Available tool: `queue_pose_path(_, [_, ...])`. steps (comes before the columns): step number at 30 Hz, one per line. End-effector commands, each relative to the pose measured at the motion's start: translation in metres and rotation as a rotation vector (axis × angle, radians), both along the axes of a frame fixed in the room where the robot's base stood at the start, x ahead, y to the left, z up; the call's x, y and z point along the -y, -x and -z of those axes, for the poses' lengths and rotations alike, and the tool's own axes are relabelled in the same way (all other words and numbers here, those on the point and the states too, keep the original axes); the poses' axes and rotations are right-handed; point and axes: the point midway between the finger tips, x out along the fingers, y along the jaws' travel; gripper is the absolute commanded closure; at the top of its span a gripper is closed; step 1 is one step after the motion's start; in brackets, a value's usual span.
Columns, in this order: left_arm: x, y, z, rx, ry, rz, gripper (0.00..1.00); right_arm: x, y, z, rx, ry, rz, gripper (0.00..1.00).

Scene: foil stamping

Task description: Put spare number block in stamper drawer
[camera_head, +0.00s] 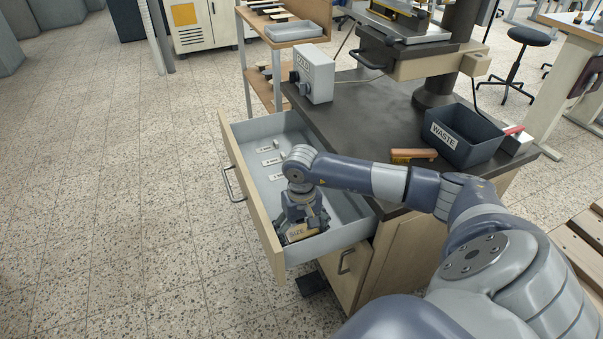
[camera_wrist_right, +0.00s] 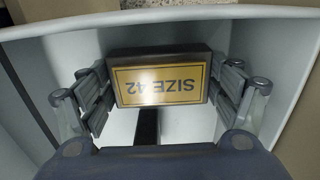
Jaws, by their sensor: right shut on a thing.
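The stamper drawer (camera_head: 240,190) is pulled open from the dark-topped bench. My right gripper (camera_head: 303,222) reaches down into the near end of the drawer and is shut on the number block (camera_head: 299,233). In the right wrist view the block (camera_wrist_right: 160,78) has a gold face reading "SIZE 42", upside down, with my right gripper's (camera_wrist_right: 160,92) fingers at both its sides. The pale drawer floor and walls (camera_wrist_right: 50,50) surround it. I cannot tell whether the block touches the floor. My left gripper is not in view.
Small labelled pieces (camera_head: 272,161) lie farther back in the drawer. A lower drawer (camera_head: 345,270) is shut.

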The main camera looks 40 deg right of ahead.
Motion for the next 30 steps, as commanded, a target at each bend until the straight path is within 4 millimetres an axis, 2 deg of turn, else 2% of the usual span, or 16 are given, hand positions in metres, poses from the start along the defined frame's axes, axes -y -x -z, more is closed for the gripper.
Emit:
queue_pose_path(13, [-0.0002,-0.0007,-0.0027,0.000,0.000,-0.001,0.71,0.0003,-0.0025,-0.0012,0.008,-0.001,0.000,0.84])
queue_pose_path(14, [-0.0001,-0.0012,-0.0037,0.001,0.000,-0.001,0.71,0.0002,-0.0006,0.0012,0.002,0.001,0.000,0.13])
queue_pose_path(15, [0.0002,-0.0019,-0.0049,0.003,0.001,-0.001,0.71,0.0002,-0.0006,0.0010,0.002,0.001,0.000,0.09])
queue_pose_path(30, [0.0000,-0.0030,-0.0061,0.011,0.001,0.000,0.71,0.0003,-0.0011,-0.0037,0.003,0.000,0.000,0.09])
